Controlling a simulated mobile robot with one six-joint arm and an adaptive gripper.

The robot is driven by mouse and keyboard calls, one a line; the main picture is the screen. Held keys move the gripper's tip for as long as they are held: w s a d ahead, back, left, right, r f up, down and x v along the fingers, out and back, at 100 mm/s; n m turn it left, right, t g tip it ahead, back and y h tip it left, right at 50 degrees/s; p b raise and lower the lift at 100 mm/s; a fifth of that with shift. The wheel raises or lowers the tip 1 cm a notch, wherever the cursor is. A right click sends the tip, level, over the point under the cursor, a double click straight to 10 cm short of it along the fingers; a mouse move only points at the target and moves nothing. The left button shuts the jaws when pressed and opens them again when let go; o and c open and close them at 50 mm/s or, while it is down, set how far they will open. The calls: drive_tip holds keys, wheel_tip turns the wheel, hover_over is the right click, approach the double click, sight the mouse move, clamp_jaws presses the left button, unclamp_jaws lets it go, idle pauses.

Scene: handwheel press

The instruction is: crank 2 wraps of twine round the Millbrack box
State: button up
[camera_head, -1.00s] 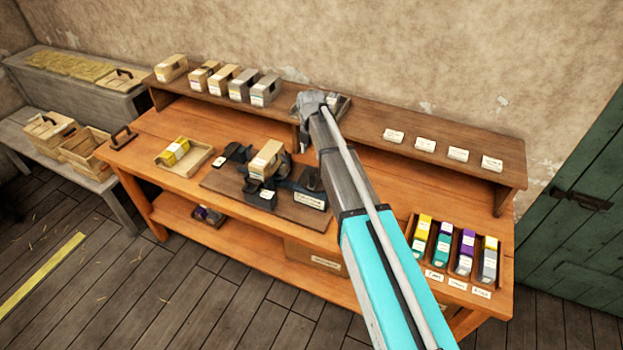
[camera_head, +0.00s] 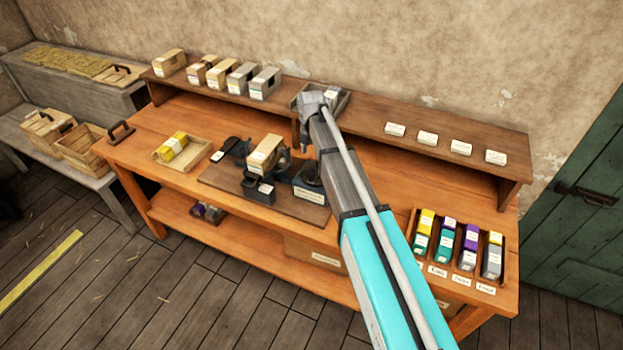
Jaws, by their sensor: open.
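A tan box (camera_head: 264,153) with a pale label sits upright in the dark press (camera_head: 256,190) on a brown board (camera_head: 225,183) at the middle of the bench. I cannot read its label, so I cannot tell which box is the Millbrack one. No twine is discernible round it at this size. A dark round part (camera_head: 308,174) of the press shows at its right, partly behind my arm. The grey end of my arm, with my gripper (camera_head: 312,102), is above and right of the press, in front of the shelf. It appears empty and apart from the box; its fingers are hard to make out.
Several tan and grey boxes (camera_head: 241,78) stand on the raised shelf (camera_head: 360,117), with small cards at its right. A tray (camera_head: 206,150) holds a yellow block at the bench's left. A rack (camera_head: 413,225) of coloured blocks is at the right. Crates stand far left.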

sight(311, 169)
drive_tip(key=shift+f+b, duration=4.85)
drive_tip(key=shift+f, duration=0.35)
clamp_jaws()
